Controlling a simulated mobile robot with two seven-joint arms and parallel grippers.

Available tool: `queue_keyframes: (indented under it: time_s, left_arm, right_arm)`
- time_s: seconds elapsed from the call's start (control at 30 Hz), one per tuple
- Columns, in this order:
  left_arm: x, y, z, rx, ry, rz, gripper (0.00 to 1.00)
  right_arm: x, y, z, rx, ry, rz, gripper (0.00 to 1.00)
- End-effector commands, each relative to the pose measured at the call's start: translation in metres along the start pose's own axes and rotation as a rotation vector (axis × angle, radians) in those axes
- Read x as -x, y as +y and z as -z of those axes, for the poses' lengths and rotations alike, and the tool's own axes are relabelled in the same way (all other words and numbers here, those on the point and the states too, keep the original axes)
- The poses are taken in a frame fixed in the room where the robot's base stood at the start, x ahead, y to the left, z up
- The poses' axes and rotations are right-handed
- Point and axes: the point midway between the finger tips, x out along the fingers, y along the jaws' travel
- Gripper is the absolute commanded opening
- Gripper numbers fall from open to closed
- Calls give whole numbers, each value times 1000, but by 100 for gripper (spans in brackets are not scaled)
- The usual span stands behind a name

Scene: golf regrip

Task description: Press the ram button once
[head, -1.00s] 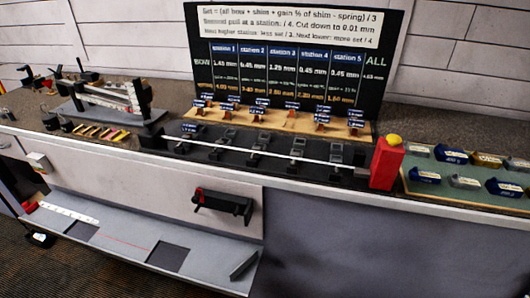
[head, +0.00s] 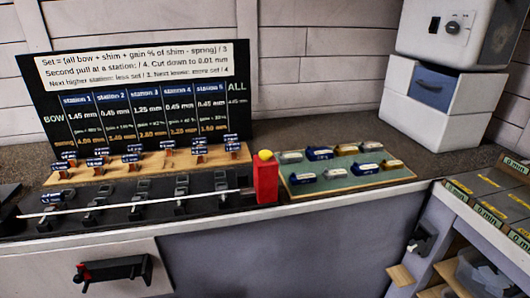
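The ram button looks to be the yellow dome (head: 265,155) on top of the upright red block (head: 266,181) near the counter's front edge, in the middle of the head view. The block stands at the right end of a black fixture (head: 150,214) that carries a long thin pale shaft (head: 120,206) across several grey clamps. Nothing touches the button. Neither of my grippers shows in the head view.
A green mat (head: 350,172) with several small blue, white and tan packs lies right of the red block. A black chart board (head: 140,95) stands behind. White stacked machines (head: 435,95) stand at the back right. A shelf unit (head: 480,235) stands at the right.

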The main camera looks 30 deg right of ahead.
Motion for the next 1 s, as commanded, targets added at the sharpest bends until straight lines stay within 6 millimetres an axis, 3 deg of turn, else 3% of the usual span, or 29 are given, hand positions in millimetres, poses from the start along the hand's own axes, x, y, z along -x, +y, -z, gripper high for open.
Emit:
queue_keyframes:
  time_s: [0.23,0.77,1.0]
  left_arm:
    - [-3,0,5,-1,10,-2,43]
    - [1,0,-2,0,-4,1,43]
    - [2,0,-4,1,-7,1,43]
  right_arm:
    - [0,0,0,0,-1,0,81]
    - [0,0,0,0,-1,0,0]
    - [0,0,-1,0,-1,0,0]
